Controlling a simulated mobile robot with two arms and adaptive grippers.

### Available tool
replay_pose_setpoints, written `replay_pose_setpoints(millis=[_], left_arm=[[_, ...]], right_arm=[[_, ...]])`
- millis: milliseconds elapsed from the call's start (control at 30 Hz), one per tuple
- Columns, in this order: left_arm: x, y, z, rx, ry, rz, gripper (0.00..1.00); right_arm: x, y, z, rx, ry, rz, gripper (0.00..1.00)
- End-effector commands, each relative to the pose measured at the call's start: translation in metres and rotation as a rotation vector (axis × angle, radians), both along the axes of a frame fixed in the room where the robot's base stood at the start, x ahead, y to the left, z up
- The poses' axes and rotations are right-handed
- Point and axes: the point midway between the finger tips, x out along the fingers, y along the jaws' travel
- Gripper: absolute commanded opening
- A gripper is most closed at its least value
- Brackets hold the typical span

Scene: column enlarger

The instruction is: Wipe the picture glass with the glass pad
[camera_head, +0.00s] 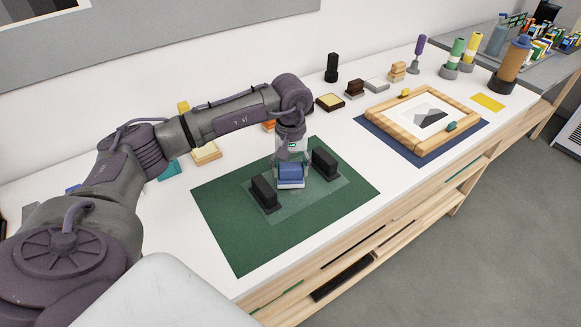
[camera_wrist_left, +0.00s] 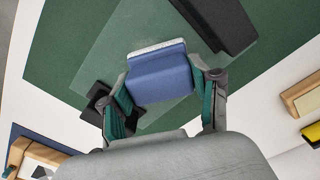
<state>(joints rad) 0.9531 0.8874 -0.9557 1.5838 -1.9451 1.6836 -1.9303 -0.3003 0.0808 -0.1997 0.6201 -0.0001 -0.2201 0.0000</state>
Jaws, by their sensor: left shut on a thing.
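A clear sheet of picture glass (camera_head: 330,190) lies flat on the green mat (camera_head: 226,220). Two black blocks (camera_head: 264,193) stand on the glass, one toward each end. My left gripper (camera_head: 291,166) is over the middle of the glass, between the blocks. It is shut on the glass pad (camera_head: 291,179), which has a blue body and a pale underside. In the left wrist view the blue pad (camera_wrist_left: 160,76) sits between both fingers of my gripper (camera_wrist_left: 162,98). The pad is at or just above the glass; I cannot tell whether it touches. My right gripper is not in view.
A wooden picture frame (camera_head: 386,125) with a print lies on a blue mat (camera_head: 391,148) to the right. Small blocks, brushes and bottles stand along the back of the white table (camera_head: 343,136). The front edge is close to the green mat.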

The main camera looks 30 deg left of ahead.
Motion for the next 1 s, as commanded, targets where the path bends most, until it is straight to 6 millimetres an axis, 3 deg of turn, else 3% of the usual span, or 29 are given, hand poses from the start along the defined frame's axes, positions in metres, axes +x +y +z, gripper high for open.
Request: replay_pose_setpoints(millis=[1000], left_arm=[[0.0001, 0.0001, -0.0076, 0.000, -0.001, 0.000, 0.29]], right_arm=[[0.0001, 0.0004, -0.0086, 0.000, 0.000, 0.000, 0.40]])
